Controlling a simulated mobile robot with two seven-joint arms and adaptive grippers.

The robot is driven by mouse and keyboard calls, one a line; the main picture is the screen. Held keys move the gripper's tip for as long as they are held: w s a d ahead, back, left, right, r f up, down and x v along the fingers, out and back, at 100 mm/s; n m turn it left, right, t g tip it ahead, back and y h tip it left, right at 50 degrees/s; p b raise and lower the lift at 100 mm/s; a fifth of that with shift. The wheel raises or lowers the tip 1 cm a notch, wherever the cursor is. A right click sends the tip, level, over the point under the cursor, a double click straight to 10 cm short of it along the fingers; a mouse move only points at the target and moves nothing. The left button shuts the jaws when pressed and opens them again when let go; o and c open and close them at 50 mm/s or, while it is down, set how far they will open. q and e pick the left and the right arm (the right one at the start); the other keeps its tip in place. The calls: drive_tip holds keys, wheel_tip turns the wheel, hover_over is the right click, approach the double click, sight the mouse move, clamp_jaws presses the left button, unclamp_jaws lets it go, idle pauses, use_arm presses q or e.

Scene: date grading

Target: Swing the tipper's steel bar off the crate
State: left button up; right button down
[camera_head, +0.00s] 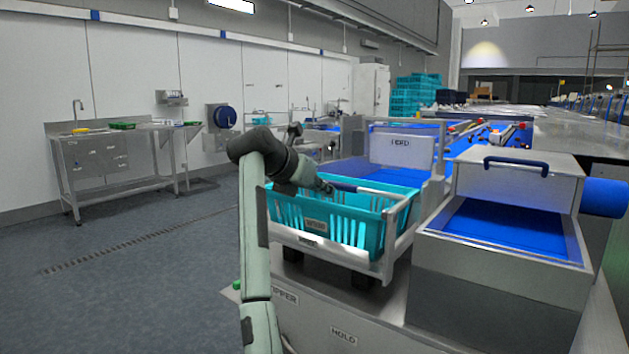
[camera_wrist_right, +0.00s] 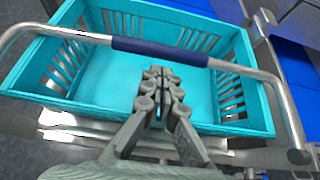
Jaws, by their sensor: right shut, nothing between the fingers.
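The teal crate (camera_head: 330,225) sits in the tipper's steel cradle (camera_head: 345,258). The steel bar (camera_head: 385,192) lies across the top of the crate. In the right wrist view the bar (camera_wrist_right: 232,66) runs over the crate (camera_wrist_right: 252,88) from side to side, with a dark blue sleeve (camera_wrist_right: 160,50) at its middle. My right gripper (camera_head: 326,188) is over the crate, close to the bar. In the right wrist view my right gripper (camera_wrist_right: 161,72) is shut and empty, its tips just short of the sleeve; whether they touch it is unclear. My left gripper is out of view.
A blue-bedded conveyor with a steel cover (camera_head: 515,180) stands right of the crate. A steel sink table (camera_head: 110,150) stands at the left wall. The floor at left is clear.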

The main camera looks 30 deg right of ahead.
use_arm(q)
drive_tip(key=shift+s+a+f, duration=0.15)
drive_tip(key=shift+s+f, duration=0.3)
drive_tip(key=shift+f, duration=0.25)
use_arm(e)
drive_tip(key=shift+x, duration=1.15)
